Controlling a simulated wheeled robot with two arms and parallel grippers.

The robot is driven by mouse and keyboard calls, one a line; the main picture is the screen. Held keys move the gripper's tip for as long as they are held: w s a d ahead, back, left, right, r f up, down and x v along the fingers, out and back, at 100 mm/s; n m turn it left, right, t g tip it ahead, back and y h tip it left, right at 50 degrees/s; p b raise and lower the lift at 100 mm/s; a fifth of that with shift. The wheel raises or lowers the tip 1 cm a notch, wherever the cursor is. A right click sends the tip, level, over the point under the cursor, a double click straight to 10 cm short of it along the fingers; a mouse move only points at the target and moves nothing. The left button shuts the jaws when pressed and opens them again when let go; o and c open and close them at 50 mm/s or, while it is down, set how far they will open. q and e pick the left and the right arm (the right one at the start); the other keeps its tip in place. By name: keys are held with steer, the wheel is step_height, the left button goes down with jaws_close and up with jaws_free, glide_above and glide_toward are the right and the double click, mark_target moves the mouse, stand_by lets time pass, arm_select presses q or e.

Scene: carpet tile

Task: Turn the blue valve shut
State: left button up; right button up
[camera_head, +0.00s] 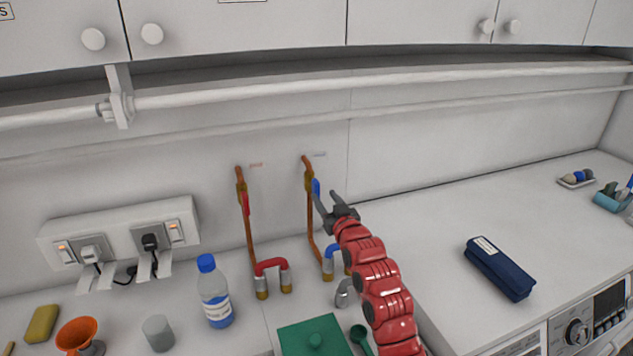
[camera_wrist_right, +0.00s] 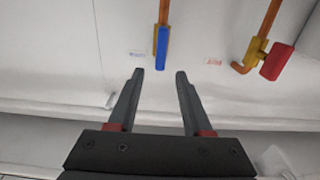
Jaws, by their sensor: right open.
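The blue valve (camera_head: 316,187) is a short blue lever on a brass fitting, on the right-hand copper pipe (camera_head: 310,222) at the back wall. The lever lies roughly along its pipe. In the right wrist view the blue lever (camera_wrist_right: 162,48) shows just beyond the fingertips, lined up with the gap between them. My right gripper (camera_head: 326,199) is open and empty, close beside the lever at its right in the head view. Its two dark fingers also show in the right wrist view (camera_wrist_right: 159,73). My left gripper is not in view.
A red-handled valve (camera_head: 245,204) sits on the pipe to the left. Below are a red tap pipe (camera_head: 270,264), a bottle (camera_head: 214,292) and a green lidded box (camera_head: 314,338). A rail (camera_head: 250,94) runs above. The right counter holds a navy case (camera_head: 500,268).

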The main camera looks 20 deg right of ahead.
mark_target(319, 188)
steer(key=w, duration=0.6)
steer(key=shift+w+f+p, duration=0.1)
steer(key=shift+w+p, duration=0.15)
steer(key=shift+p, duration=0.05)
steer(key=shift+w+a, duration=0.2)
steer(key=shift+w, duration=0.25)
steer(key=shift+c, duration=0.3)
jaws_close()
